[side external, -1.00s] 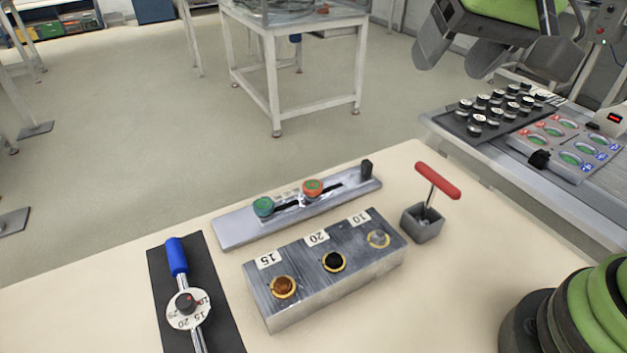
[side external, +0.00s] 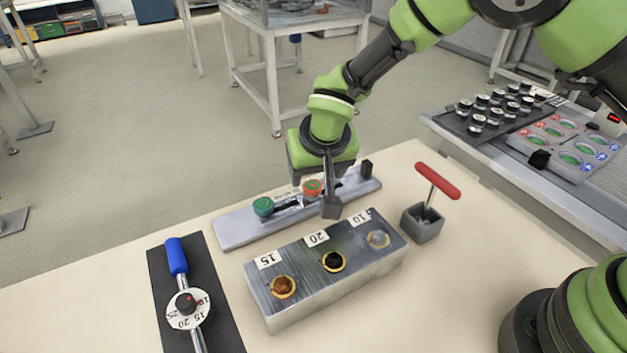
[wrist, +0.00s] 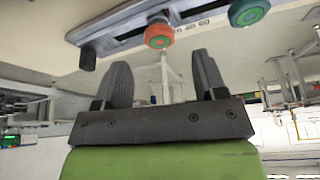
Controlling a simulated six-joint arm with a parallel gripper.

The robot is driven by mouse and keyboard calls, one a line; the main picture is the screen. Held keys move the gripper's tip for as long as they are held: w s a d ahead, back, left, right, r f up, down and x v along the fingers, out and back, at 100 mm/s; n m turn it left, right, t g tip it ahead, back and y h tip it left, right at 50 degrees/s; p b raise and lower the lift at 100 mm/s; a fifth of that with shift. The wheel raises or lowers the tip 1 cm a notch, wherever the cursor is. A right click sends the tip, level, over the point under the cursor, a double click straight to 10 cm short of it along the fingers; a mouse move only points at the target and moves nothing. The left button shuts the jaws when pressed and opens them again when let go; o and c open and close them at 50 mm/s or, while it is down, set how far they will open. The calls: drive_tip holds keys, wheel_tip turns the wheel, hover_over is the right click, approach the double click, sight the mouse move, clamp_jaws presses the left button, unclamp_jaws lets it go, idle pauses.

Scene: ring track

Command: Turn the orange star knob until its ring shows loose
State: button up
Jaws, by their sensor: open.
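The orange star knob (side external: 312,187) sits on the grey slotted track (side external: 235,231), right of a teal-green knob (side external: 263,207). Its top carries a green ring mark. In the wrist view the orange knob (wrist: 159,35) is just beyond the fingertips, near the middle, and the green knob (wrist: 248,11) is at the upper right. My gripper (wrist: 163,72) is open and empty, its two grey fingers apart and pointing towards the orange knob. In the side view my gripper (side external: 322,192) hangs at the track beside the orange knob; I cannot tell whether it touches.
A metal block (side external: 346,284) with three holes labelled 15, 20 and 10 stands in front of the track. A red-handled tool (side external: 437,181) stands in a grey cube to the right. A blue-handled tool with a dial (side external: 177,257) lies on a black mat at left. A black post (side external: 367,168) ends the track.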

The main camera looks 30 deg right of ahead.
sight(313, 186)
drive_tip(key=shift+x, duration=2.35)
drive_tip(key=shift+c, duration=0.2)
drive_tip(key=c, duration=0.9)
